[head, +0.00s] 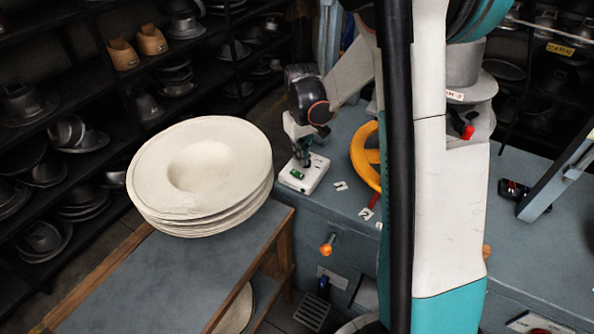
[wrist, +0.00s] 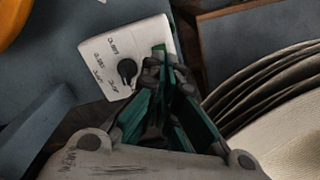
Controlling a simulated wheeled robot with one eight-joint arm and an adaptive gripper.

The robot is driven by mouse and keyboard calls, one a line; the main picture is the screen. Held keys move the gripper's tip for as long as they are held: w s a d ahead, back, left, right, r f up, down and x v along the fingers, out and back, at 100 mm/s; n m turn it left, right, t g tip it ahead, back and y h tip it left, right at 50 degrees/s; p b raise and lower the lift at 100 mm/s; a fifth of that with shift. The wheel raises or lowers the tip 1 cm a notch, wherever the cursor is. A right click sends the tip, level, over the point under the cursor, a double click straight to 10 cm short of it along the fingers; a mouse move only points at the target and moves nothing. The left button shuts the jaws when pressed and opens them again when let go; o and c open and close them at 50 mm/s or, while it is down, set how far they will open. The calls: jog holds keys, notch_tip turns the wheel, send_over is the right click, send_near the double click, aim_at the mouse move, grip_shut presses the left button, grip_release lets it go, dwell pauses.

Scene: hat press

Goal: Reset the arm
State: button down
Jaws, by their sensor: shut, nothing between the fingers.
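My gripper (head: 304,160) is at the left edge of the grey workbench, pointing down over a small white control box (head: 312,182). In the wrist view its green-padded fingers (wrist: 167,72) are closed together with nothing between them. The fingertips overlap the box (wrist: 115,45) near its green button (wrist: 159,48); I cannot tell if they touch it. A dark round knob (wrist: 127,69) and printed labels show on the box. My arm stands upright across the head view and hides part of the bench.
A stack of pale hats (head: 205,170) sits on a wooden-edged table (head: 135,280), close to my gripper's side. A yellow handwheel (head: 363,155) and an orange-knobbed lever (head: 327,248) are by the bench. Dark shelves (head: 75,70) of metal forms line the left.

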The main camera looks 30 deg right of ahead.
jog(key=shift+r, duration=0.5)
jog(key=shift+r, duration=0.1)
jog(key=s+a+r+t, duration=0.2)
jog(key=s+a+r, duration=0.2)
jog(key=r, duration=0.4)
jog(key=s+a+r+t, duration=0.2)
jog(key=s+a+r, duration=0.1)
jog(key=s, duration=0.6)
jog(key=s+a+r+t, duration=0.3)
jog(key=s+a+r, duration=0.1)
jog(key=s, duration=0.5)
jog(key=shift+s+a+r+m, duration=0.15)
jog(key=shift+a+r+m, duration=0.2)
jog(key=shift+r, duration=0.2)
